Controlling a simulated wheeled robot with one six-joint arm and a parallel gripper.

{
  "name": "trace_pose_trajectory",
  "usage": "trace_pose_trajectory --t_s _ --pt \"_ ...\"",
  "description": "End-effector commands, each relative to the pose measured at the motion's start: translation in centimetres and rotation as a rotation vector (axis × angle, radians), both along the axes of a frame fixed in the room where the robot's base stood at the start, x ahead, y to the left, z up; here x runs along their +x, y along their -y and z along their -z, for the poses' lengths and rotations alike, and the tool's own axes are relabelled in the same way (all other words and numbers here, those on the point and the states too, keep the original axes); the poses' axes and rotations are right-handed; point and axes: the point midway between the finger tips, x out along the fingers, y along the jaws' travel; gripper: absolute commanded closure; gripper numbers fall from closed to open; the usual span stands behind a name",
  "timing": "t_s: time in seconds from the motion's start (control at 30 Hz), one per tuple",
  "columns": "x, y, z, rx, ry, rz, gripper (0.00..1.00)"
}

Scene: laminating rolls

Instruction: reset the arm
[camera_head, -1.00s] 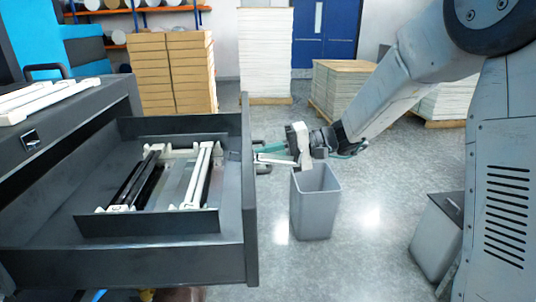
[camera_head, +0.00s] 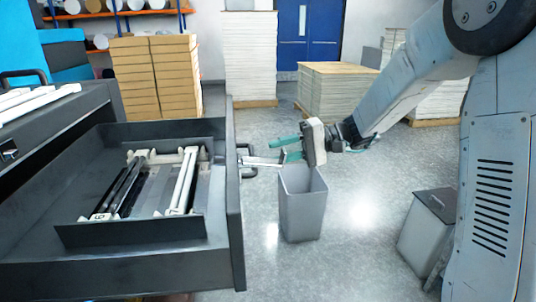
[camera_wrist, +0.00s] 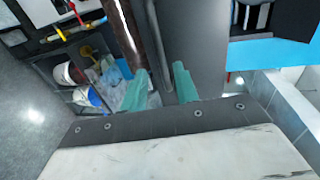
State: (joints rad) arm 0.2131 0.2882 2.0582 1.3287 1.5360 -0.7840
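My gripper (camera_head: 282,150) is at the end of my arm, right of the open drawer's front and above the grey bin. Its two teal fingers are spread apart. In the wrist view the fingers (camera_wrist: 160,88) also stand apart, with nothing seen gripped between them. A grey bar and dark surfaces show beyond them. The pale block of my gripper's body is tilted.
The open dark drawer (camera_head: 237,215) at left holds a tray with white and black rollers (camera_head: 180,180); its handle (camera_head: 246,160) is close to my fingers. A grey bin (camera_head: 303,210) stands below my gripper. Paper stacks (camera_head: 335,92) stand behind.

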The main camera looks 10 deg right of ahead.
Motion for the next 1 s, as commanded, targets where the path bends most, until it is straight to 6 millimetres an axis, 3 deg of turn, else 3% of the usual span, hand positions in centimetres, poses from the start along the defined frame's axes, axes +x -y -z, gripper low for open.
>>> trace_pose_trajectory --t_s 0.43,0.53,0.7,1.0 --pt "0.0 0.4 0.0 -0.002 -0.029 0.008 0.7" --pt "-1.0 0.6 1.7 -0.06 -0.129 -0.003 0.7" --pt "-6.6 1.1 4.3 -0.275 -0.302 -0.065 0.7" --pt "-17.8 3.6 4.6 -0.747 -0.377 -0.115 0.7"
